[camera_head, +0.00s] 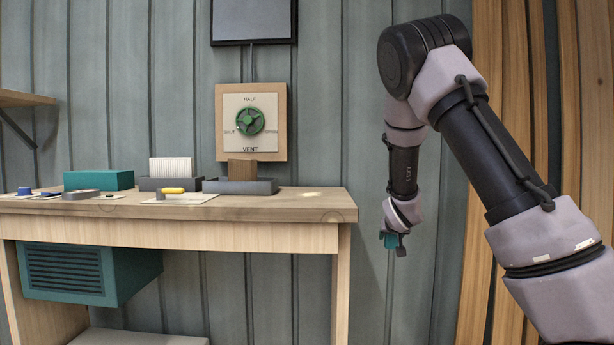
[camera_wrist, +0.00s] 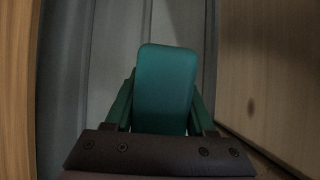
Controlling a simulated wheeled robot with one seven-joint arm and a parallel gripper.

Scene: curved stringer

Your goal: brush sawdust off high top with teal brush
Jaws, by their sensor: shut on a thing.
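My gripper (camera_head: 392,241) hangs at the end of my arm, to the right of the high wooden table and below the level of its top. It is shut on the teal brush (camera_wrist: 166,88), whose smooth teal back fills the middle of the wrist view. In the head view only a small teal piece of it shows; its bristles are hidden. The high top (camera_head: 250,208) is light wood. A pale patch (camera_head: 312,195), which looks like sawdust, lies on it near its right end. My gripper is apart from the table.
A vent dial (camera_head: 250,121) on a wooden board stands behind the table. Grey trays (camera_head: 240,186), a teal box (camera_head: 98,180) and a yellow-handled tool (camera_head: 173,190) are on the top's left and middle. A teal slatted unit (camera_head: 90,272) is below. Wooden boards (camera_head: 485,90) are at right.

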